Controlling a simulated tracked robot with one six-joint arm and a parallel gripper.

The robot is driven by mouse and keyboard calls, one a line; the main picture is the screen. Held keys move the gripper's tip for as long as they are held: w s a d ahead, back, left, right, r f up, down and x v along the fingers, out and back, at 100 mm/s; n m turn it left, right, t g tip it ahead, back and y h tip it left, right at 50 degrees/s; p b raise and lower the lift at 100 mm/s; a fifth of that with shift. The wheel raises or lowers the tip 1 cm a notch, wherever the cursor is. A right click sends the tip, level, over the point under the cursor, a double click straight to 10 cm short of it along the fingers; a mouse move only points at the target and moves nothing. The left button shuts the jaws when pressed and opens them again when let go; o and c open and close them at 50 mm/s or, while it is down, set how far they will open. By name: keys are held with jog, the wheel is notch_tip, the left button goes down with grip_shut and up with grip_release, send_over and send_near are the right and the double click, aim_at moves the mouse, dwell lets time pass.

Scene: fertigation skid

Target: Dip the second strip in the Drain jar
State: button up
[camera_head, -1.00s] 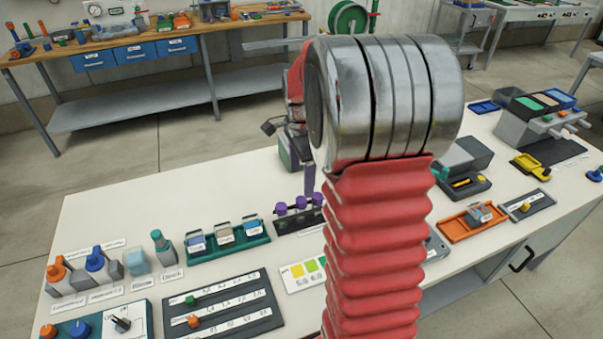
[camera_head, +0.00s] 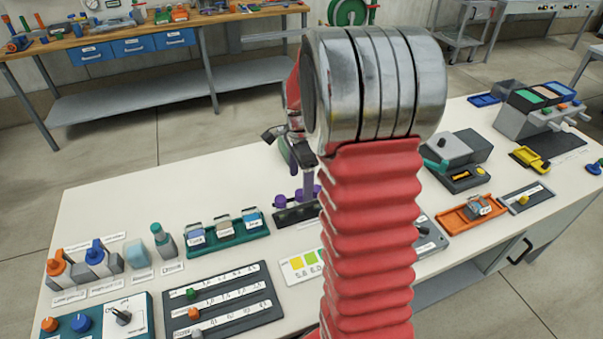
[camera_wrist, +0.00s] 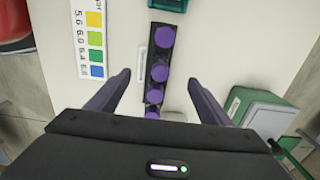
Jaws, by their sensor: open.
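Several strips with round purple tops (camera_wrist: 160,69) stand in a row in a narrow dark rack (camera_head: 297,214). My gripper (camera_wrist: 162,73) is open and empty, with its two purple fingers apart on either side of the row in the wrist view. I cannot tell how far above the tops the fingertips are. In the head view one purple finger (camera_head: 308,181) shows at the rack's back, and my arm hides the rest. Three small labelled jars (camera_head: 223,226) sit in a green rack (camera_head: 227,247) left of the strips. Their labels are too blurred to read surely.
A colour chart (camera_head: 302,266) lies in front of the strip rack. A dark slider panel (camera_head: 224,306) and several bottles (camera_head: 100,262) are at left. A green box (camera_wrist: 256,120) is right of the gripper in the wrist view. An orange tray (camera_head: 470,214) is at right.

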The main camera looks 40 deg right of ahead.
aim_at(301, 192)
jog(key=shift+f, duration=2.3)
jog(key=shift+c, duration=0.2)
jog(key=c, duration=1.5)
jog(key=shift+r, duration=0.2)
jog(key=shift+r, duration=3.55)
